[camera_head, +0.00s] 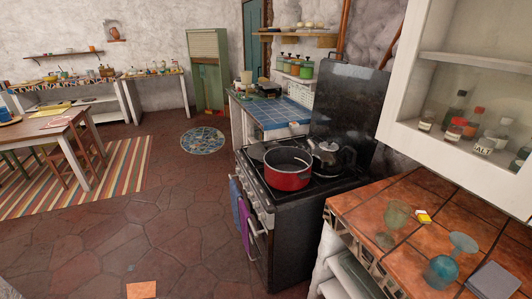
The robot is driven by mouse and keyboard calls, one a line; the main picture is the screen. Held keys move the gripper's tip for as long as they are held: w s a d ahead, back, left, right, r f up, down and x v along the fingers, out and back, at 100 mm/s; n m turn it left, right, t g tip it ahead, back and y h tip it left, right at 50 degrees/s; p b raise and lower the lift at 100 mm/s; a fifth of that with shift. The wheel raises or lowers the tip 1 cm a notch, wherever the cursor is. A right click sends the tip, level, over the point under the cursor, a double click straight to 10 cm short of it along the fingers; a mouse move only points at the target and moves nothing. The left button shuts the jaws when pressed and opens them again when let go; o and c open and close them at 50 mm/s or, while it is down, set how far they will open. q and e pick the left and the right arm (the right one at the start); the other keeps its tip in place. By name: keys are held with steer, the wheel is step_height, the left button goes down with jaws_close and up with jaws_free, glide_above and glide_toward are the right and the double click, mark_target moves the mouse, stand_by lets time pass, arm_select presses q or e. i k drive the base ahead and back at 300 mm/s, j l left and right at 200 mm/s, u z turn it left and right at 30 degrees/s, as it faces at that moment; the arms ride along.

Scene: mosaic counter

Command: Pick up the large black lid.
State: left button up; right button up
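A black stove (300,235) stands right of the middle with a red pot (287,178) on its top. A tall dark panel (345,98) stands upright at the back of the stove. A dark kettle (331,158) sits right of the pot. Neither of my grippers is in view.
A blue-tiled counter (270,115) adjoins the stove's far side. A wooden table (40,135) stands at left on a striped rug (120,170).

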mark_target(257, 151)
steer(key=i+j+z, duration=0.1)
steer(key=j, duration=0.25)
steer(key=i+j+z, duration=0.15)
steer(key=j, duration=0.25)
steer(key=i+j+z, duration=0.1)
steer(key=j, duration=0.25)
steer(key=i+j+z, duration=0.1)
steer(key=i+j, duration=0.15)
steer(key=j, duration=0.15)
steer(key=i+j+z, duration=0.1)
steer(key=j, duration=0.35)
steer(key=i+j+z, duration=0.15)
steer(key=j, duration=0.25)
steer(key=k, duration=0.05)
